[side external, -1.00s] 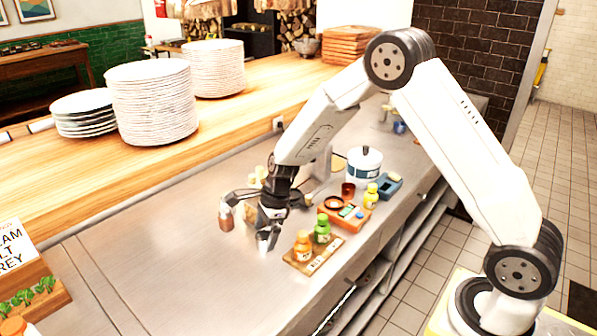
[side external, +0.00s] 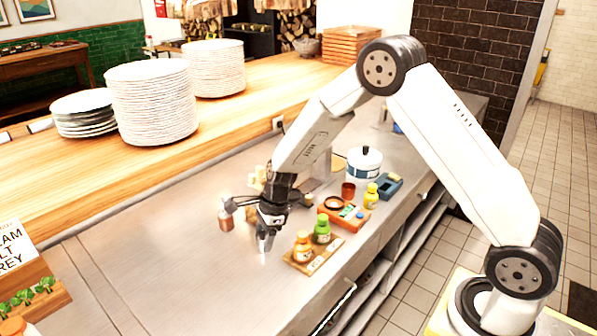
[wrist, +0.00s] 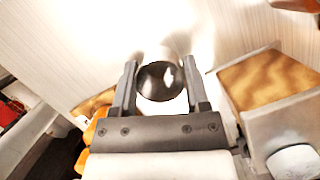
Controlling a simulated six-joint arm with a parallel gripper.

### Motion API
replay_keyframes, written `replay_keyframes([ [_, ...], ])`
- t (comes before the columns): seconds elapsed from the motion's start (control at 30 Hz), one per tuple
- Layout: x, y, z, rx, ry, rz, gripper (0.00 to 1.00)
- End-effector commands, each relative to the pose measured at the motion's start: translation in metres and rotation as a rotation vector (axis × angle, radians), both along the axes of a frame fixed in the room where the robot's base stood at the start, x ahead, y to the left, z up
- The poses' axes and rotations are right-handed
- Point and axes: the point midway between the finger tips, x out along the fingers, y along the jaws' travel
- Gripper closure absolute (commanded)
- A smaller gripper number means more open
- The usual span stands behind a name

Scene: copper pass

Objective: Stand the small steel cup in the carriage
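The small steel cup (wrist: 160,81) shows in the wrist view as a dark round mouth with a bright rim. My gripper (wrist: 161,84) has one finger on each side of it, close against its wall. In the side view my gripper (side external: 265,238) points down over the steel counter, and the cup is a bright, blurred patch at the fingertips. I cannot tell whether the cup touches the counter. A dark-armed fixture with a copper-coloured piece (side external: 226,220) stands left of and behind my gripper, partly hidden by it. I cannot clearly make out the carriage.
A wooden board with an orange bottle (side external: 303,245) and a green bottle (side external: 322,229) lies close at the right. An orange tray (side external: 333,203), yellow bottle (side external: 371,195) and white pot (side external: 364,164) stand beyond. The steel counter (side external: 170,255) is clear at the left.

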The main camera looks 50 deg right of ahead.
Motion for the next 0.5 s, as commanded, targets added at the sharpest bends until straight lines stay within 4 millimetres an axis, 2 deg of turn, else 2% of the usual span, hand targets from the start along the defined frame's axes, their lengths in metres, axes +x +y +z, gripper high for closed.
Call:
replay_keyframes([
  [0.03,0.0000,0.0000,0.0000,0.000,0.000,0.000,0.92],
  [0.1,0.0000,0.0000,0.0001,0.000,0.000,0.000,1.00],
  [0.5,0.0003,0.0001,0.0061,0.001,-0.001,0.001,1.00],
])
